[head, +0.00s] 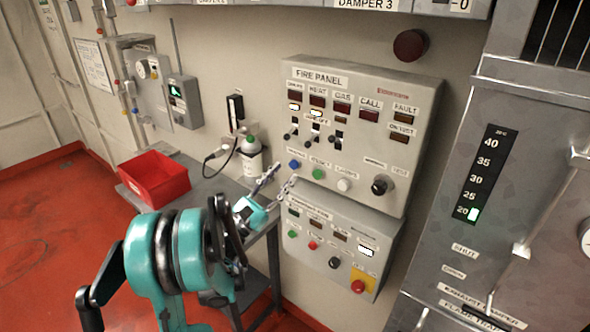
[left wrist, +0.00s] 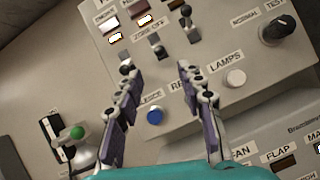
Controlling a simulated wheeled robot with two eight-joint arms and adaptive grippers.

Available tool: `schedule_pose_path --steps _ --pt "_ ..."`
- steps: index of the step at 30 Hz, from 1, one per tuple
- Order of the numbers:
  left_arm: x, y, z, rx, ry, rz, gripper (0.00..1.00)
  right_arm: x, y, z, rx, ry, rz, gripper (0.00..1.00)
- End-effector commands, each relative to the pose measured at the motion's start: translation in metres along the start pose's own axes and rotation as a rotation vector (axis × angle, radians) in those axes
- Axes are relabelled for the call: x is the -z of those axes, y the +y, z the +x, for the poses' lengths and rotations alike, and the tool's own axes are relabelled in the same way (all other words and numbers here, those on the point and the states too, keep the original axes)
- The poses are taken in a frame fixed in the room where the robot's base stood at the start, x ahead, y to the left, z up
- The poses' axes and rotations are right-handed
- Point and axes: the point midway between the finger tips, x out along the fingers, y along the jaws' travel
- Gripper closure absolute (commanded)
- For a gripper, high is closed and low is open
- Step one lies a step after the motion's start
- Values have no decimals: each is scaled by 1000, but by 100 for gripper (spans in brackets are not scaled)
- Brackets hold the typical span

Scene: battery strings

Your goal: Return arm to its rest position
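My left arm reaches in from the lower left of the head view. Its gripper (head: 278,183) is in front of the lower left edge of the fire panel (head: 420,145). In the left wrist view the two fingers of the left gripper (left wrist: 155,85) stand apart with nothing between them. A blue button (left wrist: 155,116) on the panel shows in the gap behind the fingers. I cannot tell whether a fingertip touches the panel. My right gripper is in neither view.
A grey side table (head: 205,188) carries a red bin (head: 160,180) and a bottle (head: 250,165). A smaller control panel (head: 305,245) is below the fire panel. A metal cabinet (head: 500,120) stands at the right. The red floor (head: 40,240) at the left is clear.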

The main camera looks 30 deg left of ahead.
Motion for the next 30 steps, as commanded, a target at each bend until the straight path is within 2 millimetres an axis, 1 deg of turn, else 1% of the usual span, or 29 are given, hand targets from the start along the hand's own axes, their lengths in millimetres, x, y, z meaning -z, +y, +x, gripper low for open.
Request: schedule_pose_path --steps 6,8,9,11,14,15,17,18,20,21,23,24,26,27,30 --pt "0 -1 1 3 2 2 61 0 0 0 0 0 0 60" --pt "1 -8 3 20 14 18 61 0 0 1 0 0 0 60" --pt "1 -17 7 44 31 40 61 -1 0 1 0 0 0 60" --pt "3 -41 14 105 71 97 61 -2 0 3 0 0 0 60" --pt "10 -102 24 276 166 264 61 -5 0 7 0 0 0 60" --pt "12 -131 23 363 204 350 61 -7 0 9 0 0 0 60" --pt "16 -173 16 504 253 493 61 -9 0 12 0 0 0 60" --pt "19 -198 8 600 278 593 61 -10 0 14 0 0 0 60" --pt "22 -233 -9 746 303 744 61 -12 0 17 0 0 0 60" --pt "24 -253 -24 844 311 847 61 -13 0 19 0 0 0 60" --pt "26 -277 -49 992 312 1004 61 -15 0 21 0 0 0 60" --pt "27 -291 -67 1090 304 1110 61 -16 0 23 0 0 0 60" --pt "29 -305 -96 1236 282 1272 61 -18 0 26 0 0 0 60" --pt "29 -311 -115 1333 259 1383 61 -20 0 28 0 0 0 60" --pt "30 -315 -159 1552 184 1641 61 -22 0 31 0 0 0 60"
